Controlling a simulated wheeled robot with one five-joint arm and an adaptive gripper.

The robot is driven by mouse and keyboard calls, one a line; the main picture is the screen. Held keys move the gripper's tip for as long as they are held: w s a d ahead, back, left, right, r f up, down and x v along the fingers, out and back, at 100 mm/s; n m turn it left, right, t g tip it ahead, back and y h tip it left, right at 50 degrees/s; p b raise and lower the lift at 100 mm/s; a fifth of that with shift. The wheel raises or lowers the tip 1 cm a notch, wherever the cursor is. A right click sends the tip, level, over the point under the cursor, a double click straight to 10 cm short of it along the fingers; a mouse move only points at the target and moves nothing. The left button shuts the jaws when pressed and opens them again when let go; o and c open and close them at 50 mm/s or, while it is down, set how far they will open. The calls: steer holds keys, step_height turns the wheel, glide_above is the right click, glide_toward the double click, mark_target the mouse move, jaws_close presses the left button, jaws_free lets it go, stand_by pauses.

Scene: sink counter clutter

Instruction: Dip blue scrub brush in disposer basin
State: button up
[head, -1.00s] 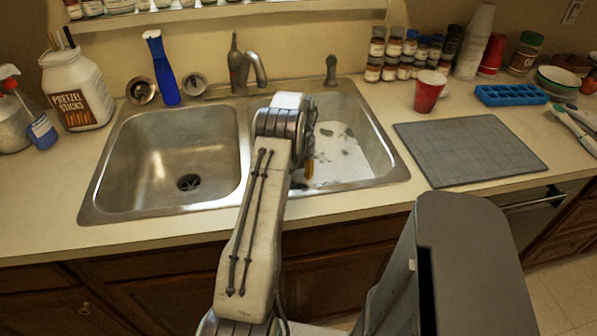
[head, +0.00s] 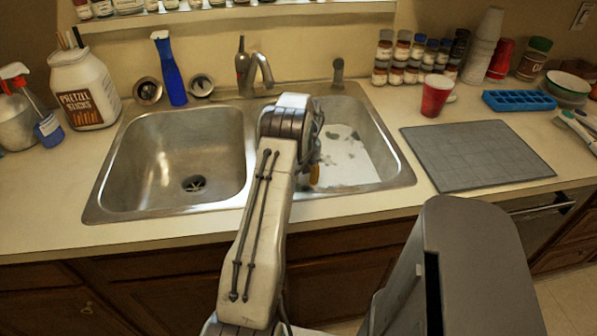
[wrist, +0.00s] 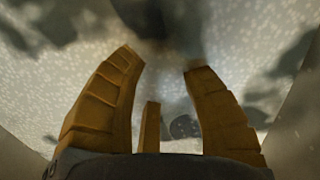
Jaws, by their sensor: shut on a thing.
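My gripper (wrist: 160,75) is down in the right sink basin (head: 398,170), mostly hidden behind my arm in the head view, where a yellow finger (head: 314,174) shows. In the wrist view, two yellow fingers stand apart around a dark, blurred thing (wrist: 150,18) that I cannot make out clearly. I cannot pick out the blue scrub brush with certainty in either view. White, speckled liquid or foam (head: 350,165) with dark patches lies in the right basin. The left basin (head: 150,150) is empty, with an open drain (head: 194,184). I cannot tell which basin has the disposer.
A faucet (head: 262,70) stands behind the sink. A red cup (head: 435,95), spice jars (head: 402,55) and blue tray (head: 518,101) are right. The grey mat (head: 475,155) is bare.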

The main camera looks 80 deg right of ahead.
mark_target(305, 178)
steer(key=shift+w+d, duration=0.1)
steer(key=shift+d, duration=0.45)
steer(key=shift+a, duration=0.3)
steer(key=shift+a, duration=0.35)
step_height(305, 178, up, 19)
steer(key=p, duration=1.2)
steer(key=shift+p, duration=0.35)
stand_by(0.9)
